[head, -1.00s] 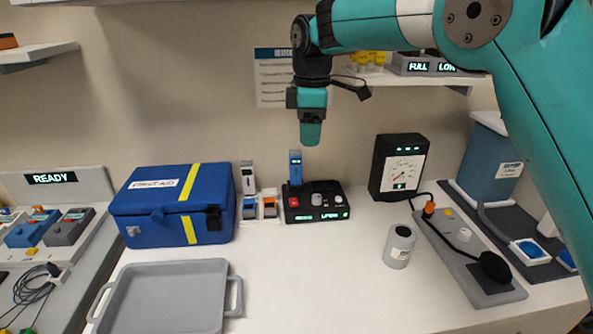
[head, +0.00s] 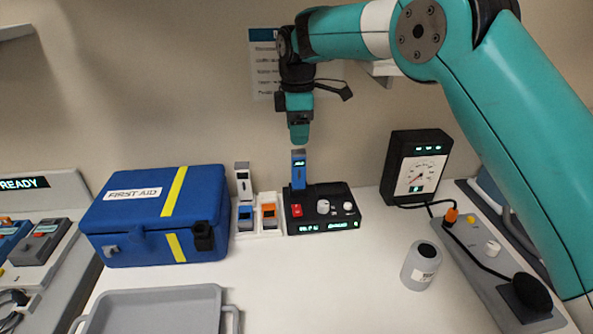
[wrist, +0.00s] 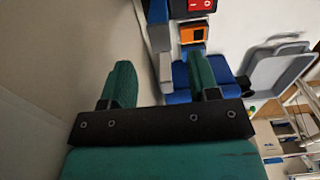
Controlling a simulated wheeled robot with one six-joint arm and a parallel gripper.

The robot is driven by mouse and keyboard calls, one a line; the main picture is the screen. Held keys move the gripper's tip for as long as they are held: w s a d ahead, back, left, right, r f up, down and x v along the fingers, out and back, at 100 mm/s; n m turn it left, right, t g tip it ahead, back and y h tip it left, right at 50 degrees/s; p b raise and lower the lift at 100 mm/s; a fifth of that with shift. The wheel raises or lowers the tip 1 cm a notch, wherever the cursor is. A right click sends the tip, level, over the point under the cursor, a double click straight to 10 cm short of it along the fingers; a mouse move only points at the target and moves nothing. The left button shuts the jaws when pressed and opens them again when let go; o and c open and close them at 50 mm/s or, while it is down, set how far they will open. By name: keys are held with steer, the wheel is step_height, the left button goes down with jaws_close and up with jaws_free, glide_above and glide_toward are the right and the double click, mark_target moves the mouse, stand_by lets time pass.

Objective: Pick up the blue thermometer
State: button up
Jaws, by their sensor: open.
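The blue thermometer (head: 298,172) stands upright at the left end of a black console (head: 325,208), with a small lit display near its top. In the wrist view, a blue piece at the top edge (wrist: 157,10) looks like it, cut off by the frame. My gripper (head: 299,141) points down just above the thermometer in the head view; any depth gap is hard to judge. In the wrist view my gripper (wrist: 160,62) has its two green fingers wide apart with nothing held between them.
A white-grey upright device (head: 243,181) and a white holder (head: 258,230) with blue and orange units stand close left. A blue first-aid box (head: 150,222) is further left, a grey tray (head: 150,312) in front. A gauge box (head: 416,170) and grey canister (head: 421,267) stand right.

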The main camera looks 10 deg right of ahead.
mark_target(299, 151)
steer(key=f, duration=0.3)
steer(key=shift+d, duration=0.2)
step_height(299, 151, down, 5)
steer(key=shift+s+f+p, duration=0.1)
steer(key=shift+p, duration=0.9)
steer(key=shift+c, duration=0.2)
jaws_close()
